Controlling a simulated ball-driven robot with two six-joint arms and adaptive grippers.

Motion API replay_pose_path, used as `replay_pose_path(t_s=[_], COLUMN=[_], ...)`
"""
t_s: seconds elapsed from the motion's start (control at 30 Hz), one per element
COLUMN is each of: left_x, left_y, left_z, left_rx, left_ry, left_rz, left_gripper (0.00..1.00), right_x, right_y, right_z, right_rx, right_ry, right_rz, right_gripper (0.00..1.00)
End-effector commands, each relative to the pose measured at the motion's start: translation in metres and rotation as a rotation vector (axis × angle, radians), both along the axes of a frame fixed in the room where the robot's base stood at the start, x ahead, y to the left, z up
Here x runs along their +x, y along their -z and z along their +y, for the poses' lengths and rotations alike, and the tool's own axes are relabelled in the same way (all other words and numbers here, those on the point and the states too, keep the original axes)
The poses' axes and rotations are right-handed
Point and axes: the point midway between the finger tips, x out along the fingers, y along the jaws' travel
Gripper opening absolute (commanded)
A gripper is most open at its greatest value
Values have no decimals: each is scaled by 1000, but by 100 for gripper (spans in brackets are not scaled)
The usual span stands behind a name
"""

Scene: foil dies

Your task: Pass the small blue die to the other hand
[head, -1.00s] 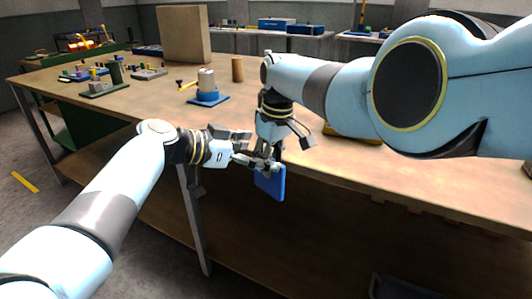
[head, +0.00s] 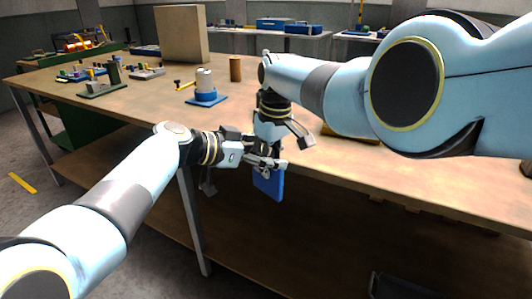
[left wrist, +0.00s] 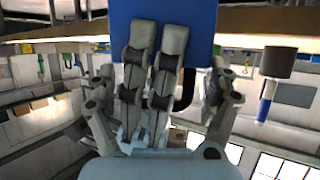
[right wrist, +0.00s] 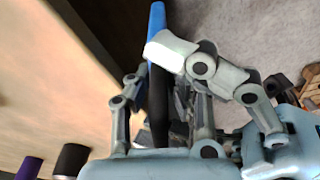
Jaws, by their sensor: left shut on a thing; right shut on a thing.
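The small blue die (head: 268,182) is a flat blue plate, hanging upright just off the front edge of the workbench. My right gripper (head: 268,150) points down from above and is shut on it. My left gripper (head: 272,164) reaches in from the left and is also shut on it, near its upper part. In the left wrist view the blue face (left wrist: 200,18) fills the top centre behind the fingers. In the right wrist view the die shows nearly edge-on (right wrist: 157,18) at the fingers. The fingers hide its top edge in the head view.
The wooden workbench (head: 330,162) is right behind the grippers. On it stand a blue base with a pale cylinder (head: 204,84), a brown cylinder (head: 236,68), a large tan block (head: 181,34) and several small parts at the left. Open space lies in front of the bench.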

Motion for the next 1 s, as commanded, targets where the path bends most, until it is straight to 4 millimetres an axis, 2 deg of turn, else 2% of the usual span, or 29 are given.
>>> replay_pose_path(t_s=[0.03, 0.13, 0.17, 0.33, 0.63, 0.77, 0.97, 1.0], left_x=[-2, -2, -2, -1, -1, -1, -1, 0], left_y=[0, 0, -2, -2, -2, -2, -2, -2], left_z=[-3, -3, -4, -3, -2, -2, -2, -2], left_rx=[-4, -5, -6, -6, -4, -4, -4, -4], left_ry=[7, 8, 8, 6, 5, 4, 4, 4], left_rz=[3, 3, 2, 1, 0, -1, -1, -1], left_gripper=[44, 32, 32, 32, 31, 31, 30, 20], right_x=[2, 3, 3, 2, 1, 1, -1, -1], right_y=[-3, -3, -3, -2, -2, -8, -31, -41], right_z=[1, 1, 1, 1, 0, 0, -3, -3], right_rx=[2, 3, 3, 2, 2, 2, 2, 2], right_ry=[1, 1, 1, 1, 0, 0, 1, 1], right_rz=[-9, -9, -9, -7, -5, -5, -9, -11], right_gripper=[0, 0, 20, 42, 43, 43, 43, 43])
